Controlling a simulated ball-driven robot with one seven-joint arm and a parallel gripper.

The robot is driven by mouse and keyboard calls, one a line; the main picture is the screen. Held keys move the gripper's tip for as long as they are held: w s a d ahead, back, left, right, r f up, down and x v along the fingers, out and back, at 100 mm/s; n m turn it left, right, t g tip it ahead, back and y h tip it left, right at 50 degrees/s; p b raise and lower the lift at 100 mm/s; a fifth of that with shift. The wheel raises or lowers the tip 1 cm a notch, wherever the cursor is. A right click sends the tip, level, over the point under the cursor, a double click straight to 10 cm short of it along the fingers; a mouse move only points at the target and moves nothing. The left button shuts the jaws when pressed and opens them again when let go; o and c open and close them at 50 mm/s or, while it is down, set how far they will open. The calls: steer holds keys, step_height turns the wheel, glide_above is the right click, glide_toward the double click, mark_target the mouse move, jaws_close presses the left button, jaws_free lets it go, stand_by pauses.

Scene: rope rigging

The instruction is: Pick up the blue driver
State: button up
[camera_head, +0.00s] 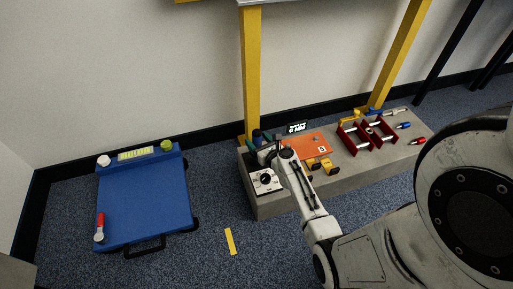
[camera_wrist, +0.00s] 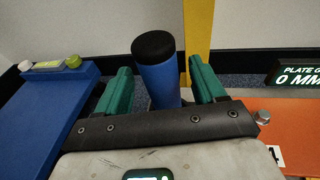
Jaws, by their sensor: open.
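An upright blue cylinder with a black top (camera_wrist: 157,72) stands between my gripper's fingers in the wrist view; I cannot tell for sure whether it is the driver. In the head view it shows as a small dark blue shape (camera_head: 257,137) at the bench's left back end. My gripper (camera_wrist: 160,78) has green fingers, one on each side of the cylinder, open with a gap on both sides. Its lower part is hidden behind my gripper. A small blue-handled tool (camera_head: 403,125) lies on the right part of the bench, far from my gripper (camera_head: 262,141).
The grey bench (camera_head: 275,207) also bears an orange plate (camera_head: 312,144), a lit display (camera_head: 292,128), a white box with a black knob (camera_head: 265,181), yellow parts (camera_head: 321,165) and red frames (camera_head: 368,135). A yellow post (camera_head: 251,75) rises close behind. A blue platform (camera_head: 146,205) lies left.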

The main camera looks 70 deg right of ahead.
steer(key=shift+b+x, duration=0.4)
steer(key=shift+x, duration=1.1)
steer(key=shift+d, duration=0.1)
steer(key=c, duration=1.1)
steer(key=shift+r, duration=0.1)
steer(key=shift+c, duration=0.2)
steer(key=shift+r, duration=0.1)
